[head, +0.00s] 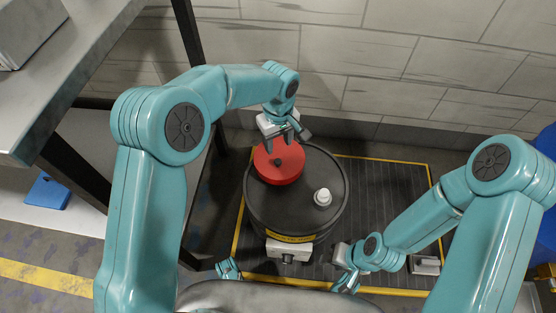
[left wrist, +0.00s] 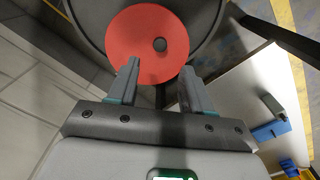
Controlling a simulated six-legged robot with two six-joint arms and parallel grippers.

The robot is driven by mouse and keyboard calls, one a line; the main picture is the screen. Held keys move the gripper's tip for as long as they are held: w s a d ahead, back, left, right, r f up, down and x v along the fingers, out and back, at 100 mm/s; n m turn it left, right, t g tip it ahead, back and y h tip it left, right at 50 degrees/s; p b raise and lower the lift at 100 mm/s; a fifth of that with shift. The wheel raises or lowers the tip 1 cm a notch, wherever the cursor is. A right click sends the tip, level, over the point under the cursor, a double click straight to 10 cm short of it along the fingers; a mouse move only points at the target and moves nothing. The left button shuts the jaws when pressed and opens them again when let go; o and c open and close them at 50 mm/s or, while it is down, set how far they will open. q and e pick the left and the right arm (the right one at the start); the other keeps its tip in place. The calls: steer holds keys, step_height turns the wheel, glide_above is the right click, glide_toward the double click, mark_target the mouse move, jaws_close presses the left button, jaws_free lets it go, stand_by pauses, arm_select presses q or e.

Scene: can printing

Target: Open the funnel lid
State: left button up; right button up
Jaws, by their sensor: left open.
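The red round lid (head: 272,170) lies flat on top of a black drum (head: 318,213), with a small dark knob or hole near its middle. The red lid also shows in the left wrist view (left wrist: 140,35). My left gripper (head: 283,137) is at the lid's far edge, open and with nothing between its fingers. In the left wrist view its two fingertips (left wrist: 159,70) are apart, over the lid's near edge; whether they touch it I cannot tell. My right gripper (head: 345,279) is low in front of the drum to the right, its fingers partly hidden.
A white cap (head: 323,197) stands on the drum top. The drum stands on a dark ribbed mat (head: 395,195) with a yellow border. A block wall (head: 400,60) is behind. A grey table (head: 75,45) is at left, with a blue object (head: 47,192) on a lower pale surface.

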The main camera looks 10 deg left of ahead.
mark_target(278, 161)
arm_select(q)
step_height(278, 161, down, 8)
steer(key=shift+f+b, duration=0.15)
steer(key=shift+b, duration=1)
jaws_close()
